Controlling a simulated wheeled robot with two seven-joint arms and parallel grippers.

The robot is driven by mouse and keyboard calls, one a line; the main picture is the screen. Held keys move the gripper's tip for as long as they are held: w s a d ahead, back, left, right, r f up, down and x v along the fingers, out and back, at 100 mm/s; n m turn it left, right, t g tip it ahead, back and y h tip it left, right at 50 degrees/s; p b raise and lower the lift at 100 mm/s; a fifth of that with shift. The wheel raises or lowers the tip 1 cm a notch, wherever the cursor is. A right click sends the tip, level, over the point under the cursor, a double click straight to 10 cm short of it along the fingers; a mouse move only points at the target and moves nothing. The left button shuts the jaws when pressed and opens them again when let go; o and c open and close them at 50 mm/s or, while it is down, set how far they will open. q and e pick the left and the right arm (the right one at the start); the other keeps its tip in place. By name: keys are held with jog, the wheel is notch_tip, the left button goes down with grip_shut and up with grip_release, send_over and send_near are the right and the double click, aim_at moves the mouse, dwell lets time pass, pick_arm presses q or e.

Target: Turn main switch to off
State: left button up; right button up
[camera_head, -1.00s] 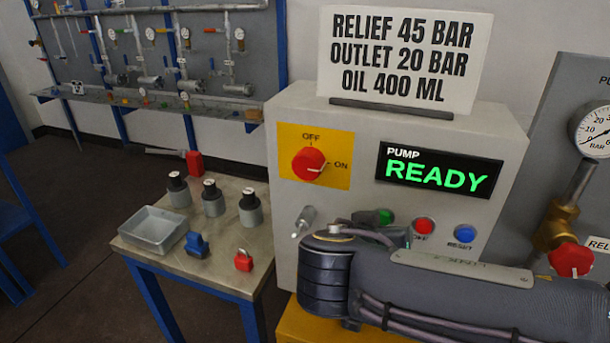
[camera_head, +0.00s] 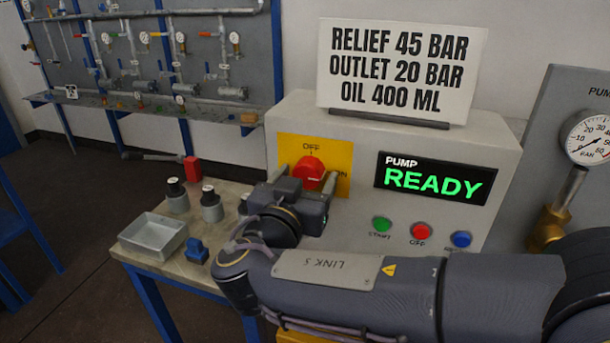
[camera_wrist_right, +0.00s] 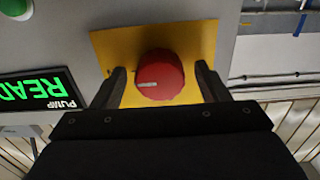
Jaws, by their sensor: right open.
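The main switch (camera_head: 309,170) is a red round knob on a yellow plate (camera_head: 288,147) marked OFF at the top and ON at the right. My right gripper (camera_head: 307,178) is at the knob, open, with one finger on each side of it. In the right wrist view the knob (camera_wrist_right: 160,76) sits between the two fingers (camera_wrist_right: 162,84), with a gap on both sides. Its white mark points left there, toward the display side, which is the ON side. The gripper body hides the plate's lower part. My left gripper is not in view.
The grey pump box (camera_head: 490,135) carries a READY display (camera_head: 434,178) and a START (camera_head: 382,224), a red (camera_head: 421,231) and a blue button (camera_head: 461,239). A side table holds a grey tray (camera_head: 153,236) and a blue item (camera_head: 197,251). A gauge (camera_head: 590,137) is at right.

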jog(key=c, duration=1)
jog(key=shift+f+n+b, duration=0.2)
jog(key=shift+n+b, duration=0.1)
jog(key=shift+b, duration=0.55)
jog(key=n+b, duration=0.2)
jog(key=b, duration=0.2)
jog(key=shift+n, duration=0.4)
jog(key=n+b, duration=0.1)
jog(key=n, duration=0.1)
jog(key=shift+r+n+b, duration=0.1)
jog(key=shift+n+b, duration=0.2)
jog(key=shift+n, duration=0.1)
jog(key=n, duration=0.2)
jog(key=shift+d+r+n+b, duration=0.1)
jog(key=shift+n+b, duration=0.2)
jog(key=shift+n, duration=0.1)
jog(key=n, duration=0.2)
jog(key=shift+r+n, duration=0.1)
jog(key=shift+n, duration=0.2)
jog(key=n, duration=0.2)
jog(key=shift+n, duration=0.4)
jog(key=shift+n+p, duration=0.8)
jog(key=shift+n, duration=0.9)
